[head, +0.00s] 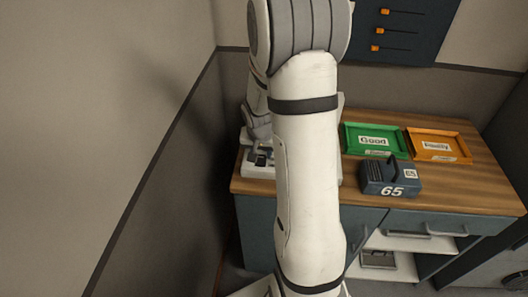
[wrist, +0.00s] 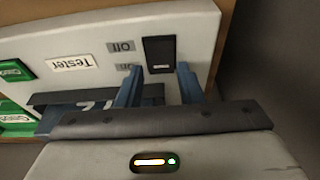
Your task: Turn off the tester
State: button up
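The tester (wrist: 85,35) is a white box whose label reads "Tester" upside down in the wrist view. It carries a black switch (wrist: 158,55) with a small light mark near its lower end, beside "Off" and "On" labels. My gripper (wrist: 159,68) has its two blue fingers apart, one to each side of the switch's lower end, with nothing held between them. I cannot tell whether the fingers touch the panel.
A dark block marked 65 (head: 390,178) stands on the wooden counter (head: 460,197). Behind it are a green "Good" tray (head: 350,148) and an orange tray (head: 412,152). A dark numbered part (wrist: 70,98) is in the tester, beside green pieces (wrist: 15,72). A wall is at the left.

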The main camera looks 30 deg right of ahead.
aim_at(261, 163)
jog(key=shift+o, duration=1.4)
jog(key=v, duration=0.7)
jog(key=shift+r, duration=0.35)
jog(key=shift+a, duration=0.1)
